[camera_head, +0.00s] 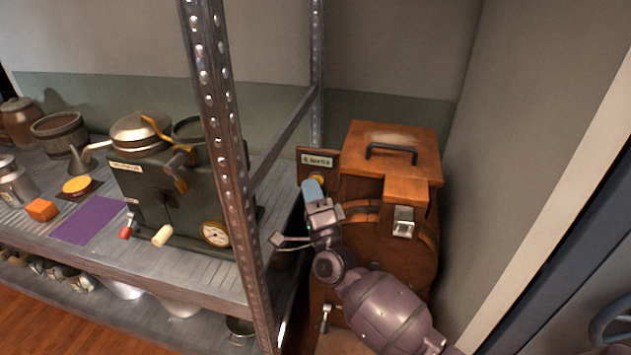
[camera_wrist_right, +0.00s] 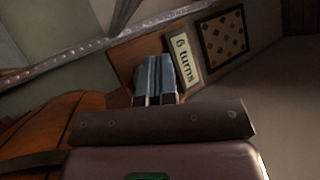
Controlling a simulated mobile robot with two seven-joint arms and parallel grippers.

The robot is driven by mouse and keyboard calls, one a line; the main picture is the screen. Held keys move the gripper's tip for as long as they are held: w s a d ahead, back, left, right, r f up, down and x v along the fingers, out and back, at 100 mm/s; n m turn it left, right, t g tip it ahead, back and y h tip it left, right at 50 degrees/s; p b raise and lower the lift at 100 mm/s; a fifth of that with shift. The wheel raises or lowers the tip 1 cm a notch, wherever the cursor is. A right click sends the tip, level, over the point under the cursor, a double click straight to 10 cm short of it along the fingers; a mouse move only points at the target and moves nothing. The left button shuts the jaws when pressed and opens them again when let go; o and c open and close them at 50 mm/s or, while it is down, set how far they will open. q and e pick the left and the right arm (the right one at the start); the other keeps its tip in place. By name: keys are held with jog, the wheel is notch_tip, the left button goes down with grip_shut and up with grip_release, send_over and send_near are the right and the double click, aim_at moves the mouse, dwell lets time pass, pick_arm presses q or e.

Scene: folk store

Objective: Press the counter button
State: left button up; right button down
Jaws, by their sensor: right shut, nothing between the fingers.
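A dark wooden plate with a "6 turns" label (camera_head: 318,161) stands at the left of the orange-brown wooden machine (camera_head: 393,185). A small yellow round button (camera_head: 318,178) shows on this plate, just below the label and partly covered by my fingers. My right gripper (camera_head: 311,188) is shut and empty, its blue fingertips at the button. I cannot tell whether they touch it. In the right wrist view the shut fingers (camera_wrist_right: 157,70) point at the plate beside the label (camera_wrist_right: 184,58), and the button is hidden behind them. My left gripper is not in view.
A metal shelf post (camera_head: 222,140) and rail stand left of the machine. The shelf holds a green crank machine (camera_head: 170,200), a purple mat (camera_head: 88,220) and pots. A wall closes in at the right. The wrist view shows a dotted square panel (camera_wrist_right: 227,43) beside the label.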

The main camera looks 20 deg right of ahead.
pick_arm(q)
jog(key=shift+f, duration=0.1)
pick_arm(e)
jog(key=shift+w+d, duration=0.15)
jog(key=shift+d, duration=0.25)
jog(key=shift+f, duration=0.15)
jog(key=shift+s+a+f, duration=0.1)
jog(key=shift+s+f, duration=0.15)
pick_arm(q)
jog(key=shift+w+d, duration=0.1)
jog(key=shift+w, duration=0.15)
pick_arm(e)
jog(key=shift+s+f, duration=0.15)
jog(key=shift+s, duration=0.2)
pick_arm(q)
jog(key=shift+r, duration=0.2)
pick_arm(e)
jog(key=shift+s+a, duration=0.1)
jog(key=shift+a, duration=0.05)
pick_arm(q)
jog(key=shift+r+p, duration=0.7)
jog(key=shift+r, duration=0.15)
pick_arm(e)
jog(key=s+a, duration=0.3)
jog(key=s, duration=0.1)
jog(key=shift+r, duration=0.25)
